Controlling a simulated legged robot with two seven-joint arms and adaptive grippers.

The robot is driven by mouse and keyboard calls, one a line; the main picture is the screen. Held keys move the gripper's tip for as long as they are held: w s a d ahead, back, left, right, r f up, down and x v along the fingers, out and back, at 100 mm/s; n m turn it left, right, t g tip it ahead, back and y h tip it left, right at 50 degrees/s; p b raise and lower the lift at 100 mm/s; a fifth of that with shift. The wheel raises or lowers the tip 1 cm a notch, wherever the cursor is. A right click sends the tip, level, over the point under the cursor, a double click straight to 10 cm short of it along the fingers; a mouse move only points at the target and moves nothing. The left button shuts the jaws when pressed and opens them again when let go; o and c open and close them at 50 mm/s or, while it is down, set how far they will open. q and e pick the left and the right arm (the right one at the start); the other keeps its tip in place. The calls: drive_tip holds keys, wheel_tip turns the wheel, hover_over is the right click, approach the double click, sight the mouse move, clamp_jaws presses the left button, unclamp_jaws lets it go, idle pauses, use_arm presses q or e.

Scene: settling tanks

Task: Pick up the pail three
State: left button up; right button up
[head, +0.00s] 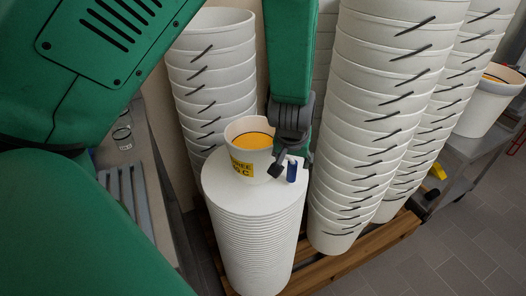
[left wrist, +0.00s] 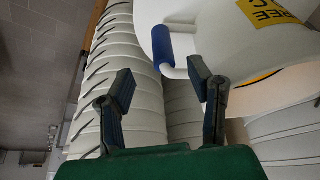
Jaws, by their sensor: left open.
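Pail three (head: 257,137) is a small white pail with orange contents and a yellow label whose visible letters end in "REE". It stands upright on a round stack of white discs or lids (head: 258,235). Its blue handle grip (head: 292,171) sticks out to the right. My left gripper (head: 286,168) is at that grip, coming down from above. In the left wrist view the pail (left wrist: 215,35) is at upper right, and the blue grip (left wrist: 172,46) lies just beyond the open, empty fingertips (left wrist: 160,82). My right gripper is not in view.
Tall stacks of nested white buckets stand behind left (head: 215,70) and close on the right (head: 375,130). A wooden pallet (head: 370,252) lies under the stacks. Another white pail (head: 488,105) with orange contents is on a grey cart (head: 470,147) at far right. Tiled floor (head: 440,255) is clear at lower right.

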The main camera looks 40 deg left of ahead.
sight(291, 165)
use_arm(q)
drive_tip(key=x, duration=0.4)
drive_tip(key=shift+a+f, duration=0.1)
drive_tip(key=shift+a, duration=0.15)
drive_tip(key=x, duration=0.5)
drive_tip(key=shift+d+f, duration=0.1)
drive_tip(key=shift+f, duration=0.05)
drive_tip(key=shift+c, duration=0.9)
clamp_jaws()
